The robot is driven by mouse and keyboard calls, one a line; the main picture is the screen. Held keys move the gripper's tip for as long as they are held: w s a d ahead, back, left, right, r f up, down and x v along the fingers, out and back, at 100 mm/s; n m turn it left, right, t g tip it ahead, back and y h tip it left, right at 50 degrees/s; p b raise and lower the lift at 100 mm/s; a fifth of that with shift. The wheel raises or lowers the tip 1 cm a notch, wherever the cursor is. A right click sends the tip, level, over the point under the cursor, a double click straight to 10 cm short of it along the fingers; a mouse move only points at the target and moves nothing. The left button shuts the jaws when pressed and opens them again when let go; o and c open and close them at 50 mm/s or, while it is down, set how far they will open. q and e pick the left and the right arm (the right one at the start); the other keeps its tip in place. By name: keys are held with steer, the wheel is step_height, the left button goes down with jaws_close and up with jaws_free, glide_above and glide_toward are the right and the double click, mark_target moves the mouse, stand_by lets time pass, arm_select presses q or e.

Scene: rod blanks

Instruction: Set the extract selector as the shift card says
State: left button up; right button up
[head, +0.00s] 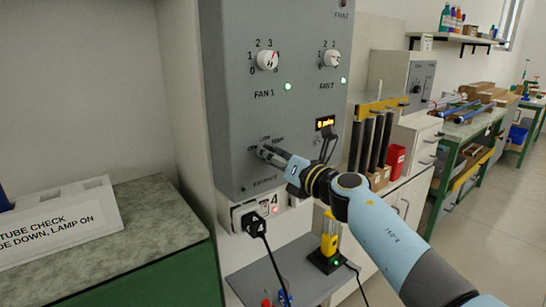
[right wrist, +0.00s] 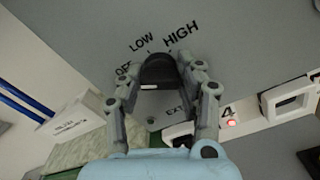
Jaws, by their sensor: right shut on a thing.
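The extract selector is a dark knob (right wrist: 158,70) on the grey panel, with OFF, LOW and HIGH printed around it in the right wrist view. My right gripper (right wrist: 160,82) has its fingers on both sides of the knob and is shut on it. In the head view the right gripper (head: 266,153) is at the lower part of the grey panel (head: 232,100), above the EXTRACT label, and covers the knob. I cannot tell which label the knob points to. No shift card can be made out. My left gripper is not in view.
A black plug (head: 254,222) is in the socket strip below. A yellow device (head: 329,235) stands on the grey shelf.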

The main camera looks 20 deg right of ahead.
steer(key=m+p, duration=0.2)
steer(key=shift+r+m, duration=0.1)
steer(key=shift+m, duration=0.3)
steer(key=m+p, duration=0.2)
steer(key=shift+m, duration=0.4)
steer(key=m+p, duration=0.2)
steer(key=m, duration=0.2)
steer(key=shift+m+p, duration=0.3)
steer(key=shift+p, duration=0.05)
steer(key=shift+m+p, duration=0.35)
steer(key=shift+m, duration=0.45)
steer(key=shift+f, duration=0.2)
steer(key=o, duration=1.2)
